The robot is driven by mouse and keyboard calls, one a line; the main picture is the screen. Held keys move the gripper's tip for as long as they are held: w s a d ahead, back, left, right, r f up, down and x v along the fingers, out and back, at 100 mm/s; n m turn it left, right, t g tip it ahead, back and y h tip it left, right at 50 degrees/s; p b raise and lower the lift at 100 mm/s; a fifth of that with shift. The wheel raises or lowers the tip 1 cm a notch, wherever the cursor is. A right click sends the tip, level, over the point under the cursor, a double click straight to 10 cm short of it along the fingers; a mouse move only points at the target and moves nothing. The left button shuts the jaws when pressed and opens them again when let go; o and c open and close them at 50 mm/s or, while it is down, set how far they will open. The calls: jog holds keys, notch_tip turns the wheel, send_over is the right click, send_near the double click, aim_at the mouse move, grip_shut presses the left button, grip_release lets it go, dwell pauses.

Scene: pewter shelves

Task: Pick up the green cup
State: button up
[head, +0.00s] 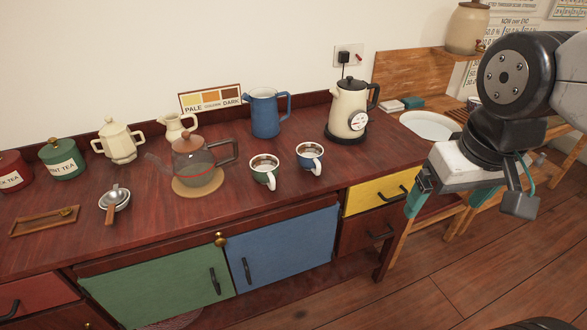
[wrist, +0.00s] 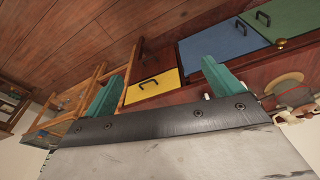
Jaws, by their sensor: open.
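The green cup (head: 264,171) stands upright on the dark red wooden counter. My gripper (head: 466,190) is at the right of the head view, beyond the counter's right end and well apart from the cup. Its teal fingers are spread and empty; they also show in the wrist view (wrist: 158,84). I cannot make out the green cup in the wrist view.
The glass teapot (head: 197,160) sits on a round coaster left of the green cup. A blue pitcher (head: 265,114) and a cream kettle (head: 349,107) stand behind the cups. The counter front has a yellow drawer (head: 375,194), a blue door (head: 285,250) and a green door (head: 160,288).

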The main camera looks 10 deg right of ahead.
aim_at(274, 169)
jog(key=w+a+f+n+t, duration=0.1)
jog(key=w+a+f+t, duration=0.15)
jog(key=w, duration=0.65)
jog(key=w+a+f+n+t, duration=0.15)
jog(key=w+f, duration=0.25)
jog(key=w, duration=0.5)
jog(key=w+a+f+n+t+y, duration=0.1)
jog(key=w+a+f+y, duration=0.2)
jog(key=a, duration=0.4)
jog(key=w+a+f+n+t+y, duration=0.1)
jog(key=w+a+f+n+y, duration=0.1)
jog(key=a, duration=0.5)
jog(key=w+a+f+n+t+y, duration=0.2)
jog(key=w+a+f+y, duration=0.1)
jog(key=w+a+f, duration=0.2)
jog(key=shift+w+a+f+y, duration=0.2)
jog(key=shift+w+a, duration=0.35)
jog(key=shift+w, duration=0.25)
jog(key=shift+w+a+f+y, duration=0.2)
jog(key=shift+w+a, duration=0.3)
jog(key=shift+w, duration=0.25)
jog(key=shift+r, duration=0.1)
jog(key=c, duration=1.1)
